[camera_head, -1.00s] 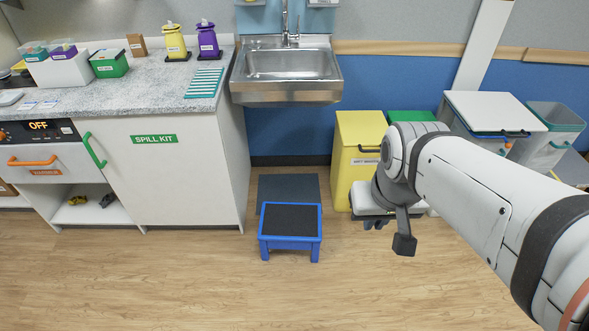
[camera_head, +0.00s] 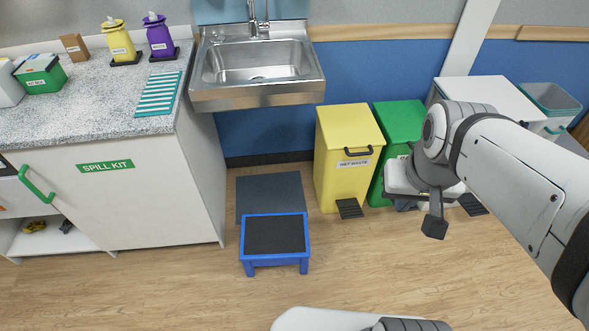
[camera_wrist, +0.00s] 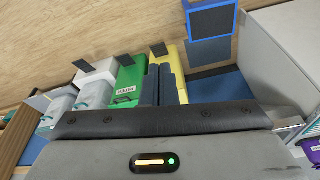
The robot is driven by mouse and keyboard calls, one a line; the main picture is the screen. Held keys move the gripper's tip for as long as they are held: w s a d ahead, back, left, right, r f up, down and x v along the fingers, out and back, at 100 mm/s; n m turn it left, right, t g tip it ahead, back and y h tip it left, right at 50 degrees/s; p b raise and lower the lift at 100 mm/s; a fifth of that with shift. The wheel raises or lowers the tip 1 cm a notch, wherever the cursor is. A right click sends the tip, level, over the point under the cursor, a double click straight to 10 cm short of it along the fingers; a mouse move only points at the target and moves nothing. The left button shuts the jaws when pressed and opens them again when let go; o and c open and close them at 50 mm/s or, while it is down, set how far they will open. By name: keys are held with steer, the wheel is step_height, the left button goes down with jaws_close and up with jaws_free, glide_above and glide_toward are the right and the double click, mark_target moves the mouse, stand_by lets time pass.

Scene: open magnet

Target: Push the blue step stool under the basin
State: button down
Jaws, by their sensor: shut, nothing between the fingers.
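The blue step stool (camera_head: 274,250) with a dark top stands upright on the wood floor, in front of the basin and below it. Its far edge overlaps the near edge of a dark grey mat (camera_head: 270,192) in the picture. The steel basin (camera_head: 258,101) is fixed to the wall, with open floor space beneath it. My gripper (camera_head: 405,203) is right of the stool, apart from it, and mostly hidden by my wrist. In the wrist view my gripper's fingers (camera_wrist: 160,84) are together and empty, and the stool (camera_wrist: 210,21) is at the top right.
A yellow pedal bin (camera_head: 347,165) and a green bin (camera_head: 400,125) stand right of the mat. The white spill kit cabinet (camera_head: 120,200) bounds the left side. Floor in front of the stool and to its right is clear.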

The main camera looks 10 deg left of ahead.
steer(key=w+a+f+m+g+y+b, duration=0.2)
steer(key=w+a+f+m+y+b, duration=0.4)
steer(key=f, duration=0.9)
steer(key=w+a+f+m+g+y+b, duration=0.4)
steer(key=f+m+b, duration=0.35)
steer(key=f, duration=0.75)
steer(key=w+a+f+m+g+y+b, duration=0.1)
steer(key=w+a+f+m+y+b, duration=0.5)
steer(key=f, duration=0.9)
steer(key=m+t+b, duration=1.2)
steer(key=m+t, duration=0.1)
steer(key=m, duration=1)
glide_toward(278, 263)
steer(key=s+d, duration=0.5)
steer(key=s, duration=0.1)
steer(key=shift+n, duration=0.25)
steer(key=shift+w+d+b+x, duration=0.2)
steer(key=shift+w+b+x, duration=0.3)
steer(key=shift+x, duration=1.6)
steer(key=shift+w+d+b+x, duration=0.25)
steer(key=shift+b+x, duration=0.4)
steer(key=shift+x, duration=1.45)
steer(key=shift+w+d+b+x, duration=0.2)
steer(key=shift+w+b+x, duration=0.3)
steer(key=shift+x, duration=1.6)
steer(key=shift+f, duration=0.15)
